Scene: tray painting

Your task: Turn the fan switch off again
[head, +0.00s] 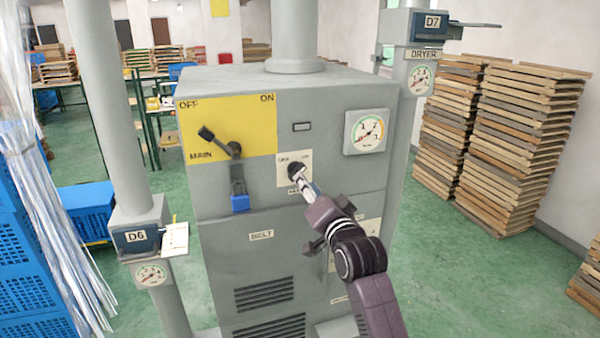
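A grey control cabinet (230,260) stands in front of me. A small black rotary knob (294,168) sits on a pale plate (283,158) with OFF and ON marks on its upper front. The label under this knob is mostly hidden by my gripper, so I cannot read whether it is the fan switch. The knob's exact setting is also unclear. My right gripper (303,182) reaches up from the lower right, with its fingertips at the knob; contact and finger gap cannot be told. Another pale plate (370,228) lower right is partly behind my arm. My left gripper is not in view.
The MAIN lever (208,134) on the yellow panel (240,118) points toward OFF, with a blue padlock (240,203) below it. A gauge (366,132) is at the upper right. Pipes D6 (120,120) and D7 flank the cabinet. Wooden trays (520,140) are stacked at right.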

